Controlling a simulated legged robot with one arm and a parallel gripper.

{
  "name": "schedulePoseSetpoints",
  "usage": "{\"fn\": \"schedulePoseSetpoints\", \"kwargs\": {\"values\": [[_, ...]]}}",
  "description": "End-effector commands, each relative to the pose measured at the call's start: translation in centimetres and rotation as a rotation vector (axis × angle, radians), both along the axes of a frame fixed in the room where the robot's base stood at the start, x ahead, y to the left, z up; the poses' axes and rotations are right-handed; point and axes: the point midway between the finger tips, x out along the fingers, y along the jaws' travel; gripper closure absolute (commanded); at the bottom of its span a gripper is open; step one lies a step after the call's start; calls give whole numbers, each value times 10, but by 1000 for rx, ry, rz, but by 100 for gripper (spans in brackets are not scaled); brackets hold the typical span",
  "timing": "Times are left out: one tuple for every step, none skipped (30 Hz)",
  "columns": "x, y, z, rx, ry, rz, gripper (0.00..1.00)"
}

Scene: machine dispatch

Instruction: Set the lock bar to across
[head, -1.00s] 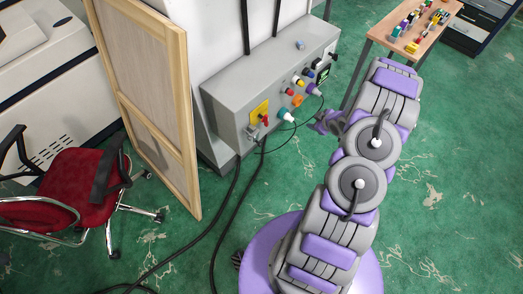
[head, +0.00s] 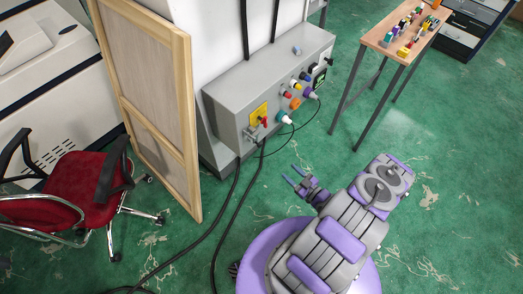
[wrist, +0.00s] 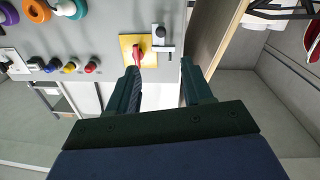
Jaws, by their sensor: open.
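A red rotary handle on a yellow plate sits at the near end of the grey machine box, in the head view (head: 264,121) and the wrist view (wrist: 137,51). Beside the plate is a small silver bar with a dark knob (wrist: 161,48), which looks like the lock bar; in the head view it is a small grey fitting (head: 251,133). Its exact setting is hard to tell. My gripper (head: 293,176) is open and empty, apart from the box, over the floor in front of it. In the wrist view its fingers (wrist: 160,72) point toward the plate and bar.
Several coloured buttons and knobs (head: 296,90) line the box's face, with cables hanging down. A wooden-framed panel (head: 150,100) stands left of the box, with a red chair (head: 85,185) farther left. A table with small parts (head: 385,37) stands at the right. Green floor lies between.

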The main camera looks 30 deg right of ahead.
Motion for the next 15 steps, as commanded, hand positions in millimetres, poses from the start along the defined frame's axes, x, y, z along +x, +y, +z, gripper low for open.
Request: {"fn": "schedulePoseSetpoints", "kwargs": {"values": [[-1, 1, 0, 6, -8, -3, 50], [0, 2, 0, 8, -11, -3, 50], [1, 3, 0, 10, -13, -3, 50], [3, 3, 0, 11, -15, -2, 50], [6, 4, 0, 11, -15, 0, 50], [10, 5, 0, 11, -15, 0, 50], [14, 6, 0, 10, -14, 0, 50], [19, 7, 0, 10, -14, 0, 50], [25, 10, 0, 10, -14, 2, 50], [31, 12, 0, 10, -14, 3, 50], [37, 14, 0, 10, -14, 3, 50], [44, 16, 0, 10, -14, 2, 50], [50, 19, 0, 10, -14, 3, 50], [56, 21, 0, 10, -13, 2, 50], [63, 23, 0, 9, -13, 2, 50]]}}
